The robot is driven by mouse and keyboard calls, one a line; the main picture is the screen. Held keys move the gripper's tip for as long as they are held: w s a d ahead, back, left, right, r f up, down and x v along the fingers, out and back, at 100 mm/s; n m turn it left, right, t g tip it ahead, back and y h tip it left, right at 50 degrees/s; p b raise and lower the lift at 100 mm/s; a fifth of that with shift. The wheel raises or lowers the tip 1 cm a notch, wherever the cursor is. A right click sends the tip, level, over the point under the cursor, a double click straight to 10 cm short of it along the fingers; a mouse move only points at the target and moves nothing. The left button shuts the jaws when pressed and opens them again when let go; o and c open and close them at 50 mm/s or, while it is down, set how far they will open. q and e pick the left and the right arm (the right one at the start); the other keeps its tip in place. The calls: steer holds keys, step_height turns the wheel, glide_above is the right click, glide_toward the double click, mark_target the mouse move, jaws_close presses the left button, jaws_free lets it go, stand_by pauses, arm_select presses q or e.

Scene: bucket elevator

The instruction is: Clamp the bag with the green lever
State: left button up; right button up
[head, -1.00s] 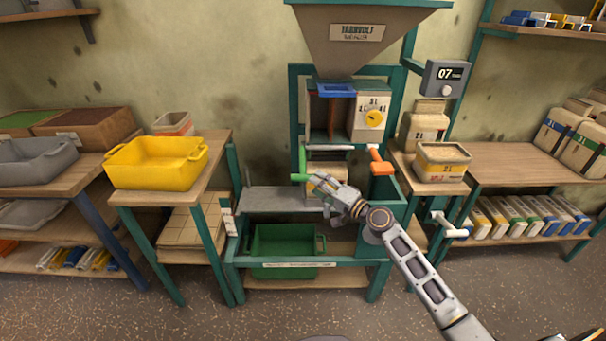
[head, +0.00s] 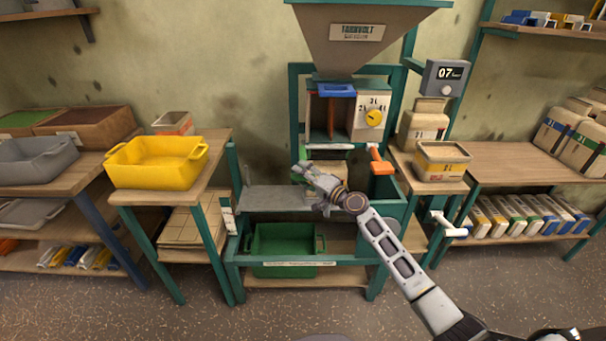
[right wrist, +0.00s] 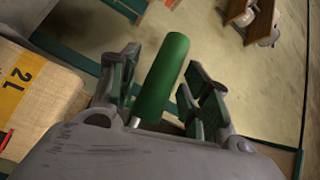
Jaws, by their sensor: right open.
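The green lever's handle (right wrist: 162,80) stands between the spread fingers of my right gripper (right wrist: 161,62) in the right wrist view. The gripper is open around it and not closed on it. In the head view my right gripper (head: 303,172) is at the left front of the filling machine and hides most of the lever. A beige bag (head: 336,167) stands under the spout behind my gripper, partly hidden. A beige bag with a yellow 2L label (right wrist: 40,105) is at the left in the right wrist view. My left gripper is not in view.
An orange lever (head: 379,160) is right of the bag. A grey metal shelf (head: 270,200) lies to the left, above a green bin (head: 283,250).

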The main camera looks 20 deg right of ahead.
steer(key=shift+w+a, duration=0.1)
steer(key=shift+w, duration=0.1)
jaws_close()
stand_by(0.4)
